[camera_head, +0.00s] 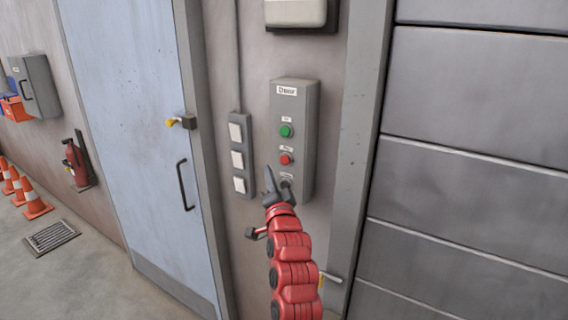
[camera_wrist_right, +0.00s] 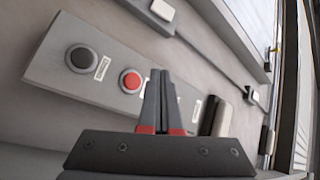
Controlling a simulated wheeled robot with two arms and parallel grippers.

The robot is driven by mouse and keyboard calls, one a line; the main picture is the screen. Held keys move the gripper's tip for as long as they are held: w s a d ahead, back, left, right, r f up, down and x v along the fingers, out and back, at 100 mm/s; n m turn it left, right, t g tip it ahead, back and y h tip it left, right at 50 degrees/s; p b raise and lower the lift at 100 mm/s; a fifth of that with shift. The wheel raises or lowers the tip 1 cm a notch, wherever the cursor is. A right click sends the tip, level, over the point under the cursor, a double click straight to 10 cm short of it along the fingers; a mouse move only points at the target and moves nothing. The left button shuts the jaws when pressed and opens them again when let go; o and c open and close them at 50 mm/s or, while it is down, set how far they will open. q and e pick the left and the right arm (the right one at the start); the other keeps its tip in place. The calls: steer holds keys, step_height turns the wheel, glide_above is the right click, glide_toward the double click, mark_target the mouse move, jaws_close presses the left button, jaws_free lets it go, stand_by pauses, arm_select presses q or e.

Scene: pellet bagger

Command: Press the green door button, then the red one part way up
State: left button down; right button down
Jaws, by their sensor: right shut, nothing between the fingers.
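The grey door control box (camera_head: 293,92), labelled "Door", is on the wall with a green button (camera_head: 286,131) above a red button (camera_head: 286,159). A third, dark button below is partly hidden by my right gripper (camera_head: 272,180), which is in front of the lower part of the box, below the red button. In the right wrist view its fingers (camera_wrist_right: 157,98) are together and empty. There the red button (camera_wrist_right: 131,81) is just left of the fingers and a black button (camera_wrist_right: 82,59) farther left. The green button is hidden there. No contact with a button is visible.
A strip of white switches (camera_head: 237,160) is left of the box. A grey sectional door (camera_head: 470,150) fills the right; its bottom edge is out of view. A blue door (camera_head: 130,120), a fire extinguisher (camera_head: 76,163) and orange cones (camera_head: 33,198) are at left.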

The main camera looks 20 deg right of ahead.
mark_target(280, 157)
steer(key=shift+w+d+b, duration=0.9)
steer(key=shift+w+d, duration=0.1)
steer(key=shift+d, duration=0.3)
steer(key=shift+w+d+b, duration=0.85)
steer(key=shift+w+d, duration=0.1)
steer(key=shift+d, duration=0.3)
steer(key=s+a+p, duration=0.3)
steer(key=s+a, duration=0.2)
steer(key=a, duration=0.1)
steer(key=shift+a, duration=0.15)
